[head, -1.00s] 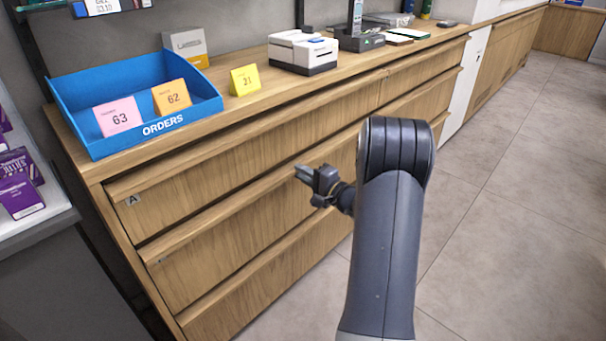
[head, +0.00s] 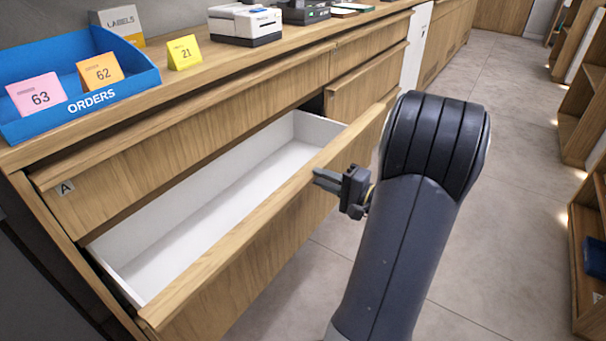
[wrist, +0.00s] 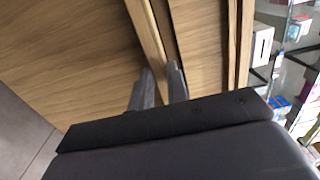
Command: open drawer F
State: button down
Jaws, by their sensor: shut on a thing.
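A wide wooden drawer (head: 262,238) below drawer A (head: 68,187) is pulled well out. Its white inside (head: 215,200) looks empty where it shows. No letter is visible on its front from here, so I cannot read whether it is F. My gripper (head: 322,180) is shut on the top edge of this drawer's front, toward its right part. In the wrist view my gripper's two fingers (wrist: 161,85) lie on either side of the drawer's wooden edge (wrist: 150,38).
On the counter stand a blue ORDERS tray (head: 125,92) with cards, a yellow 21 card (head: 184,53) and a white printer (head: 245,24). Free grey floor (head: 480,120) lies to the right, with wooden shelves (head: 585,120) at the far right.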

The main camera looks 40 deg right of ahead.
jog(key=shift+v, duration=1.45)
jog(key=c, duration=1.4)
grip_release()
jog(key=shift+o, duration=0.2)
jog(key=p+v, duration=0.2)
jog(key=v, duration=0.8)
jog(key=shift+s, duration=0.4)
jog(key=shift+w+d, duration=0.1)
jog(key=b+x, duration=0.2)
jog(key=x, duration=0.9)
